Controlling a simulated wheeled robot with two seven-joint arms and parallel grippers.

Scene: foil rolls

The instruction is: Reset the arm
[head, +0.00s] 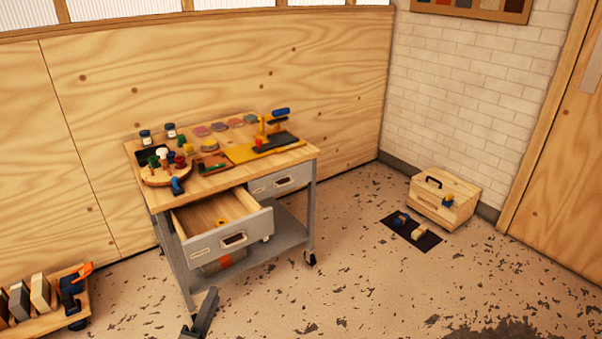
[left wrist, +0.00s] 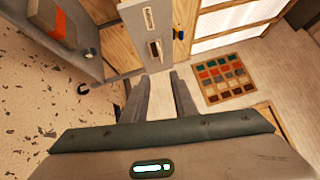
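My left gripper (head: 205,310) shows at the bottom edge of the head view, in front of the workbench and below its open drawer (head: 230,238). In the left wrist view the two grey fingers of my left gripper (left wrist: 159,78) stand apart with nothing between them. The drawer front (left wrist: 146,30) with its handle lies beyond the fingertips there, apart from them. A small yellow-orange item (head: 221,222) lies inside the drawer. My right gripper is not in either view.
The wheeled workbench (head: 290,160) carries jars, tools and coloured pieces. A wooden toolbox (head: 445,200) and a dark mat (head: 425,240) are on the floor at right. A low wooden rack (head: 40,322) stands at lower left. The floor between is clear.

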